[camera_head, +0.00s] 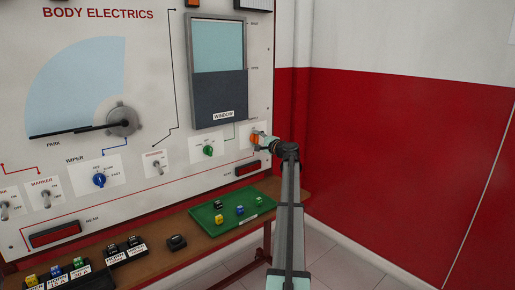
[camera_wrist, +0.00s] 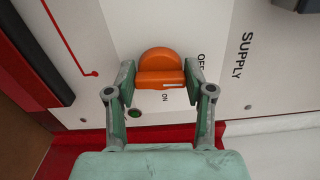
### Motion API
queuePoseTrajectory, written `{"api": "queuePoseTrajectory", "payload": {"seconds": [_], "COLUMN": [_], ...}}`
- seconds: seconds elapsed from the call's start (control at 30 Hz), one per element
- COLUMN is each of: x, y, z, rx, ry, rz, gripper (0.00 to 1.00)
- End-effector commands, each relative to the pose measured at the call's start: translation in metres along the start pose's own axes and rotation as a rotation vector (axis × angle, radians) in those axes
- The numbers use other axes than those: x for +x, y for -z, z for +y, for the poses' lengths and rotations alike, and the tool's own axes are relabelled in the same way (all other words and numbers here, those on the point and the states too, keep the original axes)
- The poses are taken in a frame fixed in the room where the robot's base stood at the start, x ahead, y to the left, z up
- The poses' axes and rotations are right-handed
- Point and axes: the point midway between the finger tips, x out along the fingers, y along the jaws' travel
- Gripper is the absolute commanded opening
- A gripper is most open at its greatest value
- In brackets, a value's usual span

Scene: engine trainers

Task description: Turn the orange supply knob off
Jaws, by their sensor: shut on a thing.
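The orange supply knob (camera_wrist: 160,62) sits on a white plate on the panel, with a raised bar across it. In the wrist view OFF is printed to its upper right and ON just below it. SUPPLY is printed farther right. My gripper (camera_wrist: 160,79) has one finger at each end of the bar and is shut on the knob. In the head view the knob (camera_head: 255,139) is partly hidden by my gripper (camera_head: 259,140) at the panel's right edge. I cannot tell which mark the bar points to.
A green tray (camera_head: 232,222) with small coloured blocks lies on the shelf below. A red wall (camera_head: 390,170) stands at right.

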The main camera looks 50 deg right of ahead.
Motion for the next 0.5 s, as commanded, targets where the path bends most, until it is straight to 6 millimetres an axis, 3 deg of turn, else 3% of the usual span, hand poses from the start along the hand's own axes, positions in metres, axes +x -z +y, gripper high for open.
{"api": "queuePoseTrajectory", "payload": {"seconds": [0.5], "x": [0.0014], "y": [0.0001], "z": [-0.0017], "rx": [-0.1], "ry": [0.002], "rz": [0.0], "gripper": [0.18]}}
